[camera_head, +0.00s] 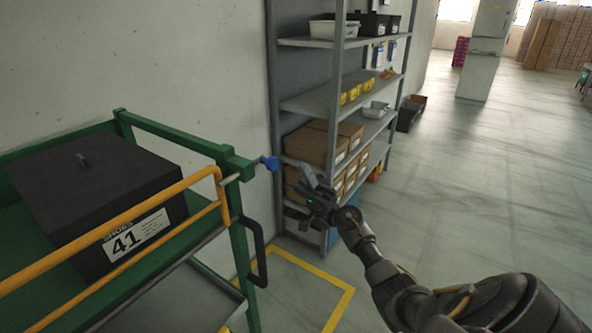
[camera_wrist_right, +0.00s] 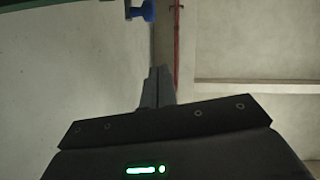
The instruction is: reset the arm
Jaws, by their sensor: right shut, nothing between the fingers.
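My right gripper (camera_head: 312,182) is raised in the middle of the head view, in front of the grey shelf unit and to the right of the green cart. Its fingers are together with nothing between them. In the right wrist view the fingers (camera_wrist_right: 158,87) are closed side by side, apart from the blue knob (camera_wrist_right: 144,10) at the top of that view. My right arm reaches in from the lower right. My left gripper is in neither view.
A green cart (camera_head: 180,137) with a yellow bar (camera_head: 120,230) stands at left, carrying a black box (camera_head: 100,180) labelled SHOES 41. The blue knob (camera_head: 270,162) juts from its corner. The shelf unit (camera_head: 310,105) holds boxes and bins. Open floor (camera_head: 480,200) lies at right.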

